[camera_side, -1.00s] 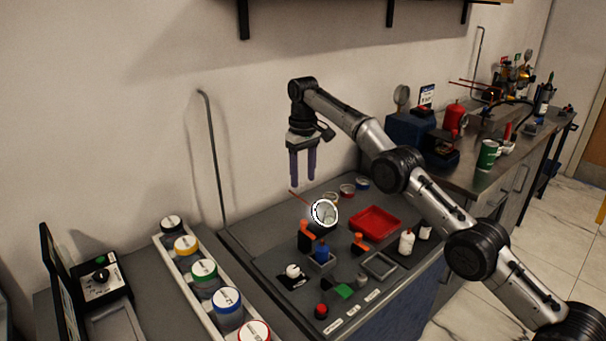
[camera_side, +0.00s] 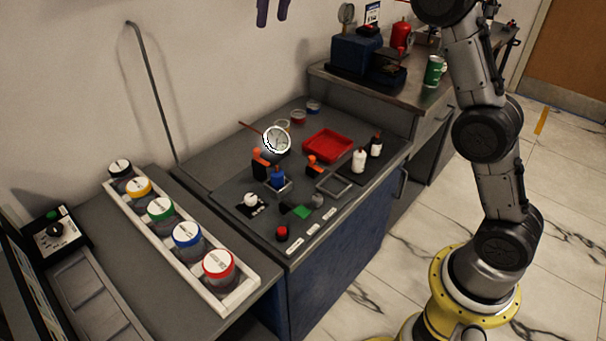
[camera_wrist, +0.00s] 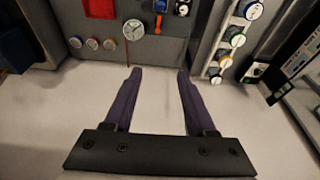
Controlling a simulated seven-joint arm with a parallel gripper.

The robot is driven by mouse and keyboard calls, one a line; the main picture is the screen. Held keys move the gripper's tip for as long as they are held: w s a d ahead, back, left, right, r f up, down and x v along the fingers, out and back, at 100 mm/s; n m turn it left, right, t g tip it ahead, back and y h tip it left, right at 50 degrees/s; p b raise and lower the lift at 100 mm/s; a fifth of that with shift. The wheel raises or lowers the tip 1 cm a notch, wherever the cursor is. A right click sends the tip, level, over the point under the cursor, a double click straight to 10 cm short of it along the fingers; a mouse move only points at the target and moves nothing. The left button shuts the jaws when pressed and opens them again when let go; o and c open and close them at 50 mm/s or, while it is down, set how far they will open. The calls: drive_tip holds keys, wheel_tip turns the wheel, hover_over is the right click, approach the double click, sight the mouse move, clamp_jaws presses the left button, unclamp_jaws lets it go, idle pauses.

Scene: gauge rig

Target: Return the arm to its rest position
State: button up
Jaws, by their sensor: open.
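My gripper (camera_side: 272,10) shows only its purple fingertips at the top edge of the side view. They are high above the bench and apart from everything. In the wrist view my gripper (camera_wrist: 157,75) is open, with nothing between its two purple fingers. My arm stands nearly upright on its yellow base at the right of the side view; its upper part is cut off by the frame. The round gauge (camera_side: 277,140) stands on the grey bench and also shows at the top of the wrist view (camera_wrist: 134,28).
A white rack (camera_side: 235,303) holds several coloured-lid jars. A thin bent post (camera_side: 152,85) rises behind. The space around my fingers is clear.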

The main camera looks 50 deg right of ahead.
drive_tip(key=s+r+t, duration=0.2)
drive_tip(key=s+r, duration=0.1)
drive_tip(key=s, duration=1.9)
drive_tip(key=s+f, duration=0.6)
drive_tip(key=f, duration=0.3)
drive_tip(key=s+f, duration=0.7)
drive_tip(key=f, duration=0.3)
drive_tip(key=shift+a+f+t, duration=0.2)
drive_tip(key=shift+a+t, duration=0.1)
drive_tip(key=shift+a, duration=0.15)
